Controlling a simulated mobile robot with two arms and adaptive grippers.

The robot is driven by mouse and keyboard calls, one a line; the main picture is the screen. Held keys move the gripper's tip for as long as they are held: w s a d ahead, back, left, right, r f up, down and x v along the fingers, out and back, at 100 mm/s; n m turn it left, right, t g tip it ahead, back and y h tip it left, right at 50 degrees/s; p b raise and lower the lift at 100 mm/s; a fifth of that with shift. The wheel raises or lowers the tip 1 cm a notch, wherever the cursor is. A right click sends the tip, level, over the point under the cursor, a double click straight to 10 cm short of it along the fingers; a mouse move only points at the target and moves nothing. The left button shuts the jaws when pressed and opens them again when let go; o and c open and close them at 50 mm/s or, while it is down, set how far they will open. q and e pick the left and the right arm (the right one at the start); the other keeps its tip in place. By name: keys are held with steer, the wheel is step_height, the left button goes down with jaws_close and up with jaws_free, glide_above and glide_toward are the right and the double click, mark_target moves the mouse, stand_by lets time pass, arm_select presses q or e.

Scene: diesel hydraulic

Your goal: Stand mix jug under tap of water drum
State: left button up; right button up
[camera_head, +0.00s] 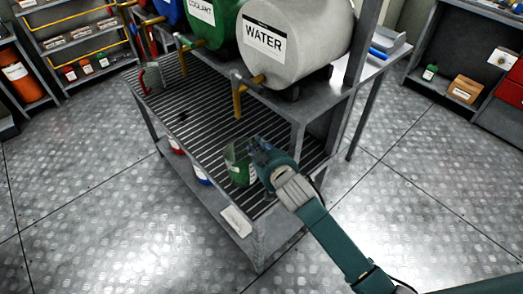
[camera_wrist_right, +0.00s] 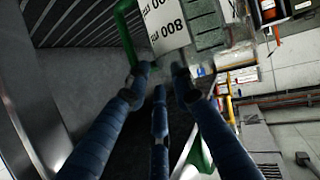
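The mix jug (camera_head: 237,156), clear with green parts, is over the front part of the grated bench, below and just right of the water tap. I cannot tell whether it touches the grate. The grey water drum (camera_head: 292,47) lies on its side above, with its brass tap (camera_head: 238,99) pointing down. My right gripper (camera_head: 259,152) is at the jug's right side. In the right wrist view its blue fingers (camera_wrist_right: 160,80) close in around the green handle (camera_wrist_right: 127,35), and the jug's ml marks (camera_wrist_right: 168,25) show beyond. My left gripper is not in view.
The slatted grate (camera_head: 190,100) has free room left of the jug. A green coolant drum (camera_head: 212,25) and another clear jug (camera_head: 152,77) are farther left. A bench post (camera_head: 362,42) rises right of the water drum. Tins stand on the lower shelf (camera_head: 215,200).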

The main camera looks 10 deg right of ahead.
steer(key=shift+s+r, duration=0.2)
steer(key=shift+s, duration=0.15)
steer(key=b+v, duration=0.1)
steer(key=v, duration=1)
steer(key=shift+d, duration=0.2)
steer(key=shift+s+r, duration=0.1)
